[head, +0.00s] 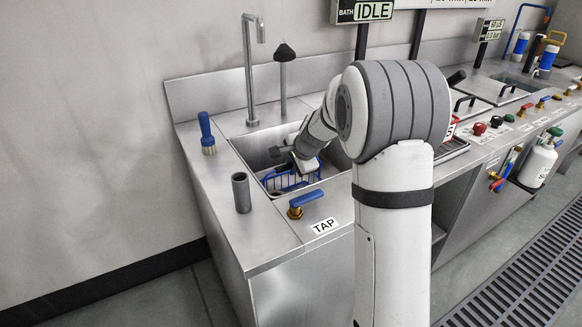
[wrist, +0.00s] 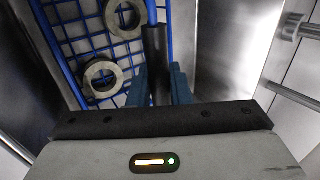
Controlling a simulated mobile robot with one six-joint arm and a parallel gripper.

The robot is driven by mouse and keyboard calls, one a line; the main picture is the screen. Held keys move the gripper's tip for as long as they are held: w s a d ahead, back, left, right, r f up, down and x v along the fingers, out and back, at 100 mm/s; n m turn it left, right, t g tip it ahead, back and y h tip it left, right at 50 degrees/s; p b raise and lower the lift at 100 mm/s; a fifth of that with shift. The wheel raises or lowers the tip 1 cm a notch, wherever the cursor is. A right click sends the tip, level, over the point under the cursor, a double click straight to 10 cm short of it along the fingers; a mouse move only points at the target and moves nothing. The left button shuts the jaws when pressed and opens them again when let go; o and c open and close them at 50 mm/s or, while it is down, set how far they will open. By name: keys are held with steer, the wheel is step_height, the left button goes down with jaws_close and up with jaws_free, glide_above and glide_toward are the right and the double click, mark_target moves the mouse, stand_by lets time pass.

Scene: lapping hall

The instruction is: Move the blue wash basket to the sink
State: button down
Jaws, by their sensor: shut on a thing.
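The blue wash basket (head: 290,180) is a blue wire basket, seen inside the steel sink (head: 262,142) at the left end of the counter in the head view. In the wrist view the basket (wrist: 64,40) fills the upper left, with metal rings (wrist: 103,78) lying on its mesh. My gripper (wrist: 160,84) is shut on the basket's dark upright handle. In the head view my gripper (head: 300,165) is low in the sink, and my arm hides the right part of the sink. I cannot tell whether the basket rests on the sink floor.
A tall faucet (head: 250,70) and a black-topped post (head: 284,75) stand behind the sink. A blue-handled brush (head: 206,132) and a grey cylinder (head: 241,192) stand to its left. A blue tap lever (head: 306,198) is in front. The bath sign (head: 365,11) reads IDLE.

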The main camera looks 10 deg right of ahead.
steer(key=c, duration=1.8)
jaws_free()
steer(key=shift+f, duration=0.1)
steer(key=o, duration=0.5)
steer(key=shift+c, duration=0.2)
steer(key=shift+s+r, duration=0.1)
steer(key=shift+r, duration=0.25)
steer(key=p+v, duration=0.2)
steer(key=v, duration=0.9)
steer(key=shift+s+r, duration=0.2)
